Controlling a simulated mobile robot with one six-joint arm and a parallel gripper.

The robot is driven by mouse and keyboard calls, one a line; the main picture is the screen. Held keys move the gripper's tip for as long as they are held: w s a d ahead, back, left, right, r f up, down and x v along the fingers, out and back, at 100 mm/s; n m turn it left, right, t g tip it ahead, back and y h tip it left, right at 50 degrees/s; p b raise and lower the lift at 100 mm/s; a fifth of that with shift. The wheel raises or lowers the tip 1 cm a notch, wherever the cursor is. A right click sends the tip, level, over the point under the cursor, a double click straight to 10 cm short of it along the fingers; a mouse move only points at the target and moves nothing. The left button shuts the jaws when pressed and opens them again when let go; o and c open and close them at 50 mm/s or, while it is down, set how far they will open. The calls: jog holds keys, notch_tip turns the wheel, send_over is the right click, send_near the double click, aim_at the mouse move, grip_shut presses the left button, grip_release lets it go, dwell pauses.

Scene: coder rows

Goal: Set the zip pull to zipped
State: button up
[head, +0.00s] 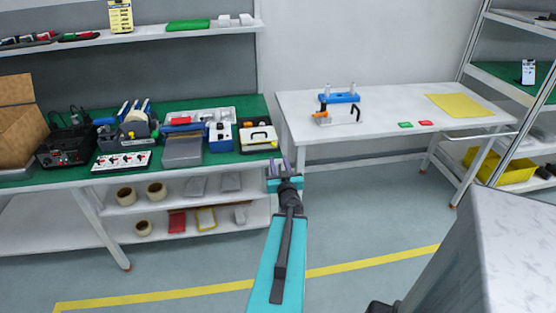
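I cannot make out a zip pull for certain; anything that small is too small to tell here. A small grey device with an orange part and a black handle (336,117) stands on the white table (375,149), in front of a blue block with two pale pegs (340,97). My gripper (279,164), at the end of my teal arm, is held out in front of the gap between the green-topped bench and the white table. Its two fingers point away from me and look apart, with nothing seen between them.
The green-topped bench (103,184) at left is crowded with tools, a tape dispenser (137,127) and boxes. Green (405,125) and red (425,123) cards and a yellow sheet (460,105) lie on the white table. Shelving stands at right. Floor before the table is clear.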

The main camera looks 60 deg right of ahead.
jog(key=p+v, duration=0.3)
jog(key=p, duration=0.2)
jog(key=shift+p, duration=0.4)
dwell(0.7)
